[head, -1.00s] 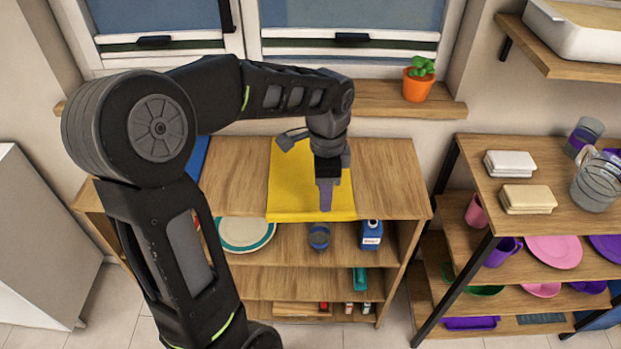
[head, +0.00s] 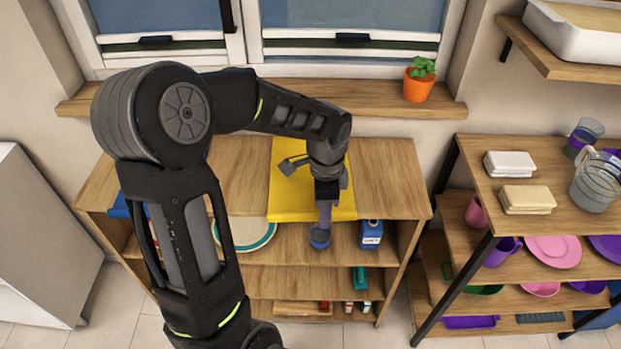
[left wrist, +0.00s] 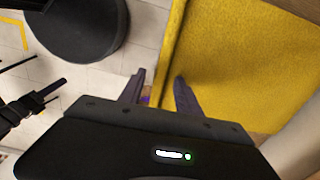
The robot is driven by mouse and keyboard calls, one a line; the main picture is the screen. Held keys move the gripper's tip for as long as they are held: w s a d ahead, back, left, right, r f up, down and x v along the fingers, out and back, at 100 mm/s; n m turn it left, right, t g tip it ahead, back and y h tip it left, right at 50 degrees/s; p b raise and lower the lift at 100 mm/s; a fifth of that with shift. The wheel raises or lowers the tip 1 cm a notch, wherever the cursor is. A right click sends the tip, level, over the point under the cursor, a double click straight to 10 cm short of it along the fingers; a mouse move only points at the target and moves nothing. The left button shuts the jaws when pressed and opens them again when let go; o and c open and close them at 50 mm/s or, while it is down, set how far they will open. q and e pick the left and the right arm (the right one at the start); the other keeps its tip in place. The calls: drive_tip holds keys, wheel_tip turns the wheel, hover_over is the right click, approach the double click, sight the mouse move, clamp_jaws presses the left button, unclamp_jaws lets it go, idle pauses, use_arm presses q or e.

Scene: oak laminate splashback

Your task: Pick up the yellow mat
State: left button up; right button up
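The yellow mat (head: 292,196) lies on the top of the wooden shelf unit, its front end at the unit's front edge. My left gripper (head: 322,222) points down at the mat's front edge, right of its middle, and hides part of that edge. In the left wrist view the mat (left wrist: 245,70) fills the upper right. There the left gripper (left wrist: 161,76) has its two fingers apart, one on each side of the mat's edge in the picture; contact cannot be told. Dark parts at the left of that view may be my right arm; its fingers are unclear.
A blue cup (head: 319,238) stands on the shelf below, behind the fingertips in the picture. A blue bottle (head: 371,234) and a teal-rimmed plate (head: 247,233) are beside it. A second shelf with dishes (head: 525,197) stands right. The wooden top (head: 385,185) right of the mat is bare.

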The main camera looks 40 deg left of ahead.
use_arm(q)
drive_tip(key=shift+c, duration=0.6)
clamp_jaws()
idle(0.4)
